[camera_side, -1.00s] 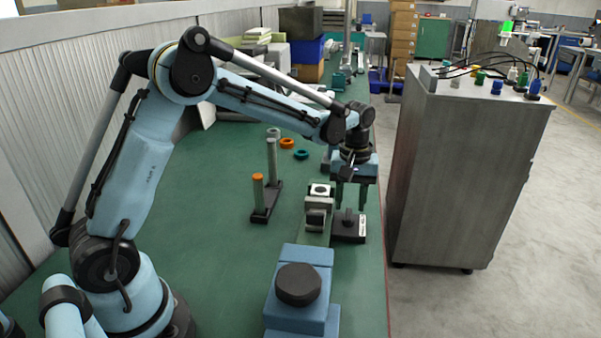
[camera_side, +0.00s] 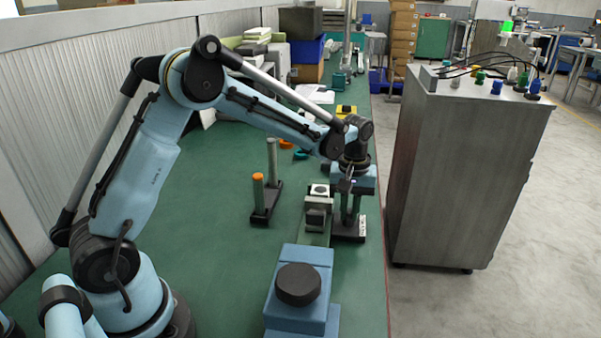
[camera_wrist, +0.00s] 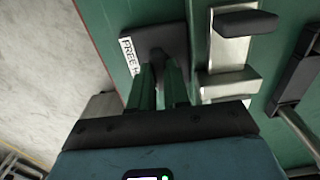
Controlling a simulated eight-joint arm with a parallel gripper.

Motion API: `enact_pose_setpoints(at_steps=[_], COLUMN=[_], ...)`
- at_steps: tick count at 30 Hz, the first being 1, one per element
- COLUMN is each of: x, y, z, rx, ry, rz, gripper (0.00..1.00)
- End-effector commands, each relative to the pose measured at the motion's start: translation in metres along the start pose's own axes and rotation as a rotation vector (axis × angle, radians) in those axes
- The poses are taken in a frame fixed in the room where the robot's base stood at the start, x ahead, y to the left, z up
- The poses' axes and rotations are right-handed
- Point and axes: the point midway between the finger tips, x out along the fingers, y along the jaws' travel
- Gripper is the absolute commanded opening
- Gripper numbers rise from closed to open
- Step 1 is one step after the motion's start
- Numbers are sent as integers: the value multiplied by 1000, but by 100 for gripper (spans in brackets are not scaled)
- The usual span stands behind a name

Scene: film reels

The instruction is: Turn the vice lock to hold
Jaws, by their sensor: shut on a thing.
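The vice lock (camera_side: 350,237) is a dark square base beside the vice, with a white label on its edge. In the wrist view the label (camera_wrist: 129,54) starts with "FREE"; the rest is not readable. My gripper (camera_side: 350,212) points straight down over the base, its green fingers shut on the lock's lever. The fingers also show in the wrist view (camera_wrist: 160,66), close together around the dark lever, which they mostly hide. The lever's exact angle cannot be told. The grey metal vice (camera_side: 318,208) stands just left of the lock.
A black stand with two posts (camera_side: 267,213), one orange-topped, is left of the vice. A blue block with a dark round knob (camera_side: 298,284) is in front. Rings lie behind, including a teal one (camera_side: 301,153). A grey cabinet (camera_side: 455,175) stands right of the bench edge.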

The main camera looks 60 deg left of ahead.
Motion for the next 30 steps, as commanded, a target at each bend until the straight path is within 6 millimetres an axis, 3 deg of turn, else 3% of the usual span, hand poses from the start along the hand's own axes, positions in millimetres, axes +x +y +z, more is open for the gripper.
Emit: enact_pose_setpoints(at_steps=[13, 30], x=[0, -1], y=[0, 0], z=[0, 0], rx=[139, 660], ry=[-3, -2], rz=[0, 1], gripper=[0, 0])
